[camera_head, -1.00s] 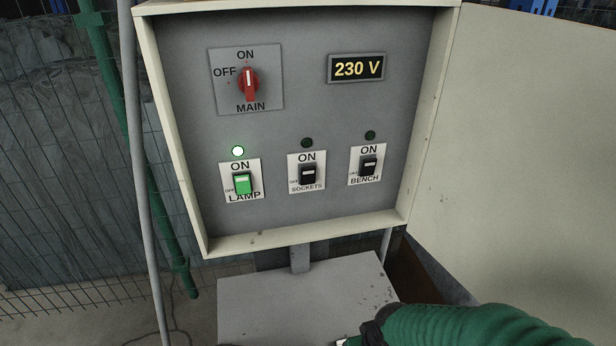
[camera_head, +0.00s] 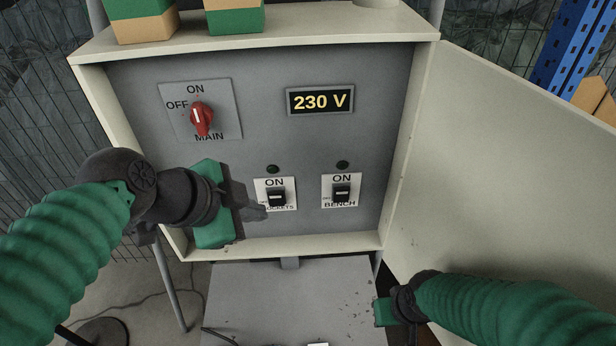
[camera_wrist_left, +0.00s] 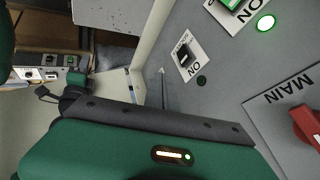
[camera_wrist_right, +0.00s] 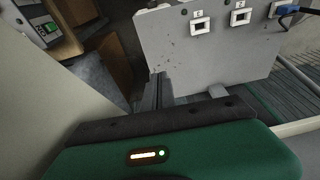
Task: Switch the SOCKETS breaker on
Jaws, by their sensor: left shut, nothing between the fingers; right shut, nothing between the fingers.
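The SOCKETS breaker (camera_head: 276,197) is a black switch on a white plate low on the grey panel, with a dark indicator (camera_head: 273,169) above it. The plate also shows in the left wrist view (camera_wrist_left: 184,57). My left gripper (camera_head: 262,213) is shut and empty, its dark fingertips at the lower left of the SOCKETS plate, partly covering its label. I cannot tell whether they touch the panel. My right gripper is low at the right in the head view; its shut, empty fingers show in the right wrist view (camera_wrist_right: 158,80).
The BENCH breaker (camera_head: 341,192) is right of SOCKETS, also dark. My left gripper hides the LAMP breaker in the head view; its light (camera_wrist_left: 265,22) is lit green. The red MAIN knob (camera_head: 201,118) and 230 V display (camera_head: 320,101) are above. The open door (camera_head: 500,170) stands right.

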